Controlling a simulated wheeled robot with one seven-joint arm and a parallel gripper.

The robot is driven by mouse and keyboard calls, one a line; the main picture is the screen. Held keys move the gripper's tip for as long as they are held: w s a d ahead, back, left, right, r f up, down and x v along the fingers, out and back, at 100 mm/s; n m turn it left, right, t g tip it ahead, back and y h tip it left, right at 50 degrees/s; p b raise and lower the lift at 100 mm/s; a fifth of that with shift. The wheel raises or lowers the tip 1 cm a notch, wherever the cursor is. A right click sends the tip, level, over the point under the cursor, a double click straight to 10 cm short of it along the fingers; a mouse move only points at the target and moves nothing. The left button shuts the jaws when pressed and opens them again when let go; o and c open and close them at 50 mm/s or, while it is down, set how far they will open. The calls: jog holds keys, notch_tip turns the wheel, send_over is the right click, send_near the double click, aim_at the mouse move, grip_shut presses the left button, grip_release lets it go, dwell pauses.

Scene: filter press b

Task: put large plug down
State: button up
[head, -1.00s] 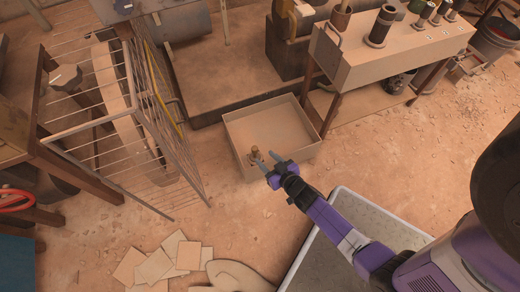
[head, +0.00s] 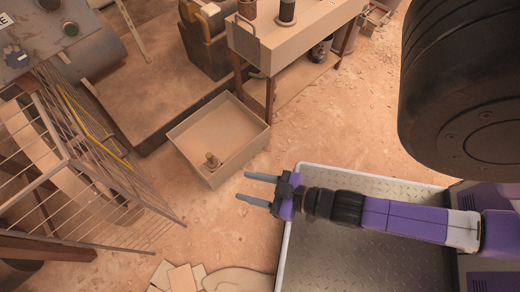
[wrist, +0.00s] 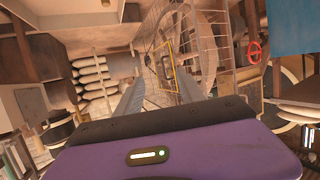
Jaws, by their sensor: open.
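The large plug (head: 212,161) is a small brass-brown piece with a wider base. It stands inside a shallow tan box (head: 242,112) on the floor, near the box's front left corner. My gripper (head: 257,187) is to the right of and in front of the box, clear of the plug. Its two grey fingers are apart with nothing between them. In the wrist view the fingers (wrist: 155,98) are also spread and empty, and the plug is not seen there.
A tan bench (head: 290,40) with dark cylinders stands behind the box. A wire cage (head: 85,150) is at left. Flat tan sheets (head: 180,279) lie on the floor at front. Sandy floor is free between the cage and my gripper.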

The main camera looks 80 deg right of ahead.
jog(key=s+a+r+y, duration=0.1)
jog(key=r, duration=0.6)
jog(key=s+a+r+n, duration=0.1)
jog(key=s+a+r, duration=0.1)
jog(key=r, duration=0.6)
jog(key=shift+s+a+t+y, duration=0.15)
jog(key=shift+a+t+y, duration=0.1)
jog(key=shift+t+y, duration=0.15)
notch_tip(320, 180, up, 31)
jog(key=p, duration=3)
jog(key=shift+p, duration=0.4)
jog(key=shift+f, duration=0.1)
